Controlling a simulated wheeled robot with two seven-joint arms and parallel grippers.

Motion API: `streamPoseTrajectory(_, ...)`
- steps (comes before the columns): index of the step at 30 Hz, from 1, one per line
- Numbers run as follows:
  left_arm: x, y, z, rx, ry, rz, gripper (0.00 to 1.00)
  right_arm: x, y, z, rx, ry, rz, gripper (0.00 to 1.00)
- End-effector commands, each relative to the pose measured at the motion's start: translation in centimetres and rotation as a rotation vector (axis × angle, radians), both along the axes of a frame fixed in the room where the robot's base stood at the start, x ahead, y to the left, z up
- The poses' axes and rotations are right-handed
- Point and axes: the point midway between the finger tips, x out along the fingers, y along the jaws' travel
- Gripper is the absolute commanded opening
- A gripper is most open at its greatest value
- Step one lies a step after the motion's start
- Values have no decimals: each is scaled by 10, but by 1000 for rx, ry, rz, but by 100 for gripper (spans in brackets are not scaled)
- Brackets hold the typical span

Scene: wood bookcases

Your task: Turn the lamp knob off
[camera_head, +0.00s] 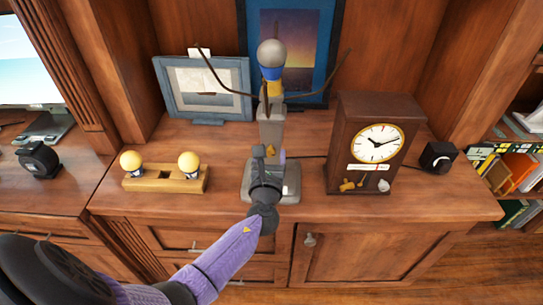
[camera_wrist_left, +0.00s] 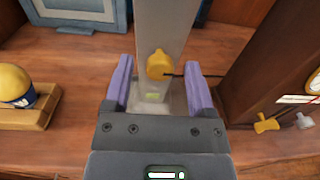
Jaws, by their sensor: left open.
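The lamp (camera_head: 271,128) stands upright mid-counter, with a grey post, a grey base, thin curved arms and a round greyish bulb (camera_head: 272,53) on top. Its yellow knob (camera_wrist_left: 159,64) sits on the front of the post in the left wrist view, with a small pale green mark below it. My left gripper (camera_head: 270,157) is at the front of the lamp. In the left wrist view its two purple fingers (camera_wrist_left: 159,84) are spread, one on either side of the post and knob, with nothing gripped. My right gripper does not show.
A wooden holder (camera_head: 165,185) with two yellowish bulbs lies left of the lamp. A brown clock (camera_head: 347,138) stands close on the right. Framed pictures (camera_head: 247,90) stand behind. A small black box (camera_head: 438,156) is at the far right. The counter front is mostly clear.

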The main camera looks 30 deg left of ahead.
Motion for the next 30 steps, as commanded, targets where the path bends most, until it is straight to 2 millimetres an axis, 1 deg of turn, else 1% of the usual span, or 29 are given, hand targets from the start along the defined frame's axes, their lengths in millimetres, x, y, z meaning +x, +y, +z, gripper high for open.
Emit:
streamPoseTrajectory(3,5,3,0,-1,0,0,71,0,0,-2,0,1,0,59)
streamPoseTrajectory(9,5,3,1,-2,-1,0,71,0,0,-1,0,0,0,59)
streamPoseTrajectory(10,5,3,1,-2,-1,0,67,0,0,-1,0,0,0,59)
streamPoseTrajectory(11,5,3,1,-2,-1,0,60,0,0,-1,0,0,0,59)
streamPoseTrajectory(12,5,3,1,-2,-1,1,52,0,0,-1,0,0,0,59)
streamPoseTrajectory(14,5,3,1,-2,-1,1,39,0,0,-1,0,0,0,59)
streamPoseTrajectory(15,5,3,1,-2,-1,1,31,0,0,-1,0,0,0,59)
streamPoseTrajectory(17,5,3,1,-2,-1,1,18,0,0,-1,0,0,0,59)
streamPoseTrajectory(18,5,3,1,-2,-1,1,10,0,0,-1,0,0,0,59)
streamPoseTrajectory(19,5,3,1,-2,-1,1,3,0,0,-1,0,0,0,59)
streamPoseTrajectory(20,5,3,1,-2,-1,1,0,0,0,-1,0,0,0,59)
streamPoseTrajectory(30,5,3,0,-29,-14,1,0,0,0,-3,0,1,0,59)
